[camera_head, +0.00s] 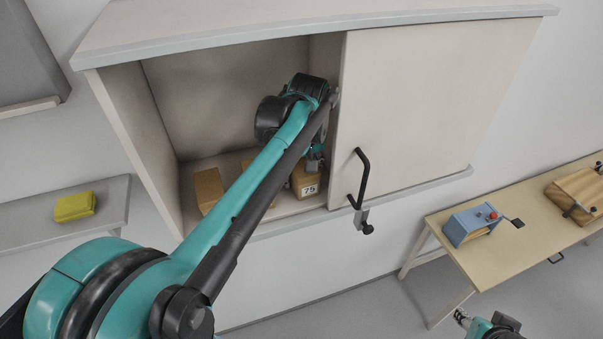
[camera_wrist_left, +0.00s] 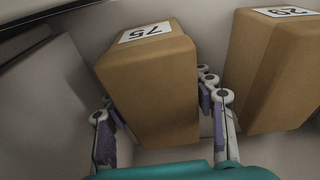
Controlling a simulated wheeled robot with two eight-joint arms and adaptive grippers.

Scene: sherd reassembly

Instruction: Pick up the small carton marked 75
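The small brown carton marked 75 (camera_head: 305,184) stands in the open left part of the wall cabinet, its label facing out. In the left wrist view the carton (camera_wrist_left: 150,90) fills the middle, its label upside down. My left gripper (camera_head: 315,157) reaches into the cabinet at this carton. In the wrist view its fingers (camera_wrist_left: 158,100) are spread, one on each side of the carton. A gap shows by the left finger; the right finger is close to the side, and I cannot tell if it touches. My right gripper (camera_head: 462,318) is at the bottom right, its fingers too small to judge.
A second labelled carton (camera_wrist_left: 275,70) stands close to the right finger in the wrist view. Another carton (camera_head: 208,188) stands at the cabinet's left. The sliding door (camera_head: 430,110) covers the right part. A table with a blue box (camera_head: 470,224) stands at right.

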